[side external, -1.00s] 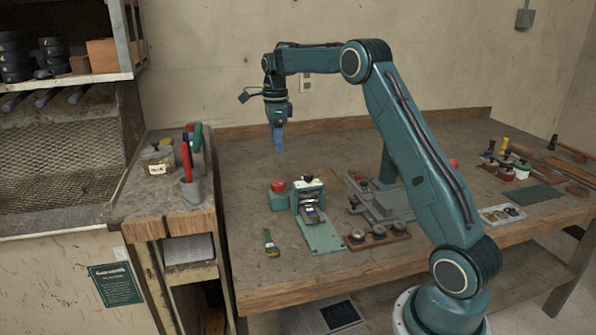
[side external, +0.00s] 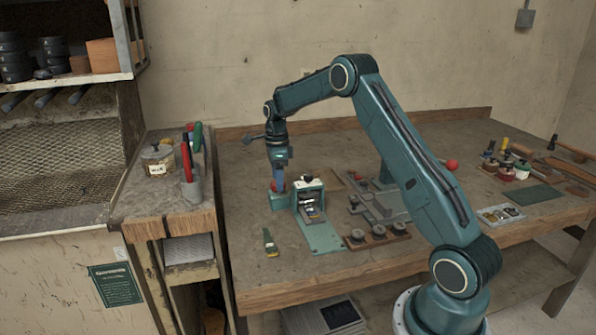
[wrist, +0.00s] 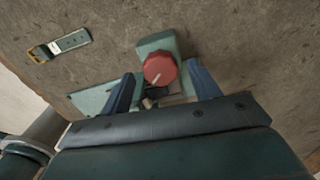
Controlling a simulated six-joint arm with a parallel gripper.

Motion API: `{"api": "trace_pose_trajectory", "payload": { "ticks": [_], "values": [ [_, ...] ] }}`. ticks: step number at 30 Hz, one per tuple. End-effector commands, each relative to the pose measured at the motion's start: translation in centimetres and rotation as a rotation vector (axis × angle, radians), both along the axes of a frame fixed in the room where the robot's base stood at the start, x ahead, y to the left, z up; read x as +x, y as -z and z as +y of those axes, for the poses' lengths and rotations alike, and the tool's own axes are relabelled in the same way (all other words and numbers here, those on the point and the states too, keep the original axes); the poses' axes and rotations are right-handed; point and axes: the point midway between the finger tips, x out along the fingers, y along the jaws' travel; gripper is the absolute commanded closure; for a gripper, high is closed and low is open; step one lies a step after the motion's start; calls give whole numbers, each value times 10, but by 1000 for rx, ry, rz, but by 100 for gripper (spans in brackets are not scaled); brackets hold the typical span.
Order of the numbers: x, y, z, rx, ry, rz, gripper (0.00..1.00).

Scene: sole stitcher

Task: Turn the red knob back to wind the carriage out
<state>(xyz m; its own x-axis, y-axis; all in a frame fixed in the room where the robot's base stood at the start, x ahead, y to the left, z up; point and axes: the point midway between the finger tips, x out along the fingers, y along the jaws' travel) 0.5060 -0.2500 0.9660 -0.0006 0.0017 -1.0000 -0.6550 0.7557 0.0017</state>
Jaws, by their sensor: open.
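The red knob (wrist: 160,68) sits on a green block (wrist: 153,42) of the stitcher, with a pale line on its face. In the wrist view it lies between the tips of my open gripper (wrist: 162,82), with a gap to each finger. In the side view my gripper (side external: 278,183) points down at the knob and hides most of it. The carriage (side external: 310,206) sits in the green stitcher frame, above its long green plate (side external: 322,237). In the wrist view the carriage is mostly hidden by my gripper.
A small green strap with a yellow buckle (side external: 269,243) lies in front of the knob. A wooden block with several round parts (side external: 376,236) and a grey fixture (side external: 385,205) stand to the right.

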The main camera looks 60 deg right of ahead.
Motion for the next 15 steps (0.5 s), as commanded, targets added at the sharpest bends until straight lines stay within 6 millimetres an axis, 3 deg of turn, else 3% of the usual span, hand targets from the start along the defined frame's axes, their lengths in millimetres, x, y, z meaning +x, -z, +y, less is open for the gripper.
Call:
{"api": "trace_pose_trajectory", "payload": {
  "ticks": [6, 15],
  "values": [
    [0, 13, 0, 0, 0, 0, 38],
    [0, 15, 0, 0, 0, -1, 38]
  ]
}}
